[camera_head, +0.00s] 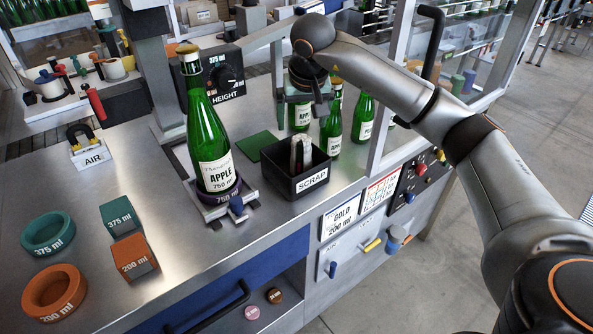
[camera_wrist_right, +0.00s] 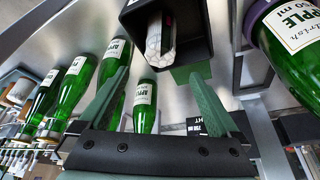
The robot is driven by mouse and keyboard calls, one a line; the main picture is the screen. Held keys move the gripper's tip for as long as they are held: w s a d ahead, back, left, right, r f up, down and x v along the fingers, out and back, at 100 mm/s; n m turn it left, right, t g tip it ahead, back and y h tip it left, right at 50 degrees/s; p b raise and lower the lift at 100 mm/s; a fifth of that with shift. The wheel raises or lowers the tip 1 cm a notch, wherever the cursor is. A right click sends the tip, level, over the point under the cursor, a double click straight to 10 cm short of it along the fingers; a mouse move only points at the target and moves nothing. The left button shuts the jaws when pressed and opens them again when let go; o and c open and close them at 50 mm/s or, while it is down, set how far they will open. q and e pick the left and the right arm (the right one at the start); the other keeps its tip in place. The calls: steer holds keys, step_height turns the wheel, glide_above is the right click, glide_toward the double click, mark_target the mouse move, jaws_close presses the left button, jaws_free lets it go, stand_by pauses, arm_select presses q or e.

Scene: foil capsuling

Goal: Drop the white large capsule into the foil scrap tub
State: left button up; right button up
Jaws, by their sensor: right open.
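The black foil scrap tub (camera_head: 309,184), labelled SCRAP, stands on the steel bench right of the centre bottle. A pale, whitish long piece (camera_head: 300,150) stands upright inside it and reaches the rim. In the right wrist view the tub (camera_wrist_right: 193,48) is at top centre, with the whitish piece (camera_wrist_right: 154,40) in it beside a darker strip. This looks like the white large capsule, but its lower part is hidden. My right gripper (camera_head: 305,100) is just behind and above the tub. In the wrist view its green fingers (camera_wrist_right: 158,88) are apart with nothing held between them. My left gripper is not in view.
A green APPLE bottle (camera_head: 211,140) stands on a purple-ringed holder left of the tub. Several green bottles (camera_head: 331,130) stand behind the tub, near my gripper. Teal (camera_head: 48,233) and orange (camera_head: 54,290) rings and blocks lie front left. A HEIGHT box (camera_head: 226,80) stands behind.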

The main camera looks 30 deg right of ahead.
steer(key=v, duration=0.6)
steer(key=shift+s+r, duration=0.1)
stand_by(0.3)
